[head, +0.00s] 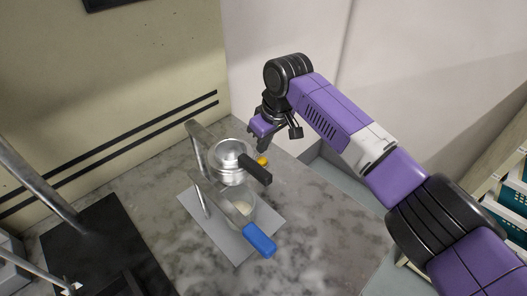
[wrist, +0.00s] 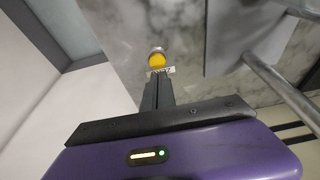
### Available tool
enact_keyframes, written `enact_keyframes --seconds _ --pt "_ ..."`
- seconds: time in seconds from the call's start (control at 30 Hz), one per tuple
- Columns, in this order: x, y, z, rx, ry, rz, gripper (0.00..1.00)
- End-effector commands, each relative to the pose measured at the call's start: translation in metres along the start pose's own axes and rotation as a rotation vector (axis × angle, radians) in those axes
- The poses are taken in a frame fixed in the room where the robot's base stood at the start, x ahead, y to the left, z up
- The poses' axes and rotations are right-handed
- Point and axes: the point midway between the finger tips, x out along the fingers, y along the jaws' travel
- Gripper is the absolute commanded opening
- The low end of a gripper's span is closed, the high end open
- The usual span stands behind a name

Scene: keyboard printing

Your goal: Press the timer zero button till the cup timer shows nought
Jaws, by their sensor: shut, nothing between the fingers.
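The button (wrist: 156,60) is a round yellow-orange knob on a silver base on the marble top, with a small white label (wrist: 165,70) beside it, too small to read. My gripper (head: 263,148) is shut and empty, pointing down next to the button. In the wrist view its closed fingertips (wrist: 157,80) lie just below the button in the picture; I cannot tell whether they touch it. No timer display can be made out in either view.
A black mat (head: 105,240) lies left. The front marble top (head: 310,220) is clear.

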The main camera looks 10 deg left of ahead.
Motion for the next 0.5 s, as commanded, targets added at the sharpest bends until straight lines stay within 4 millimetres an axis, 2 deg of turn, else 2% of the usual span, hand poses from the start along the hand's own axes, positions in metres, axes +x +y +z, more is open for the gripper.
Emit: enact_keyframes --seconds 0.2,0.5 --pt "0.025 0.000 0.009 0.002 -0.002 -0.001 0.00" --pt "0.033 0.000 0.011 0.001 0.000 -0.001 0.00"
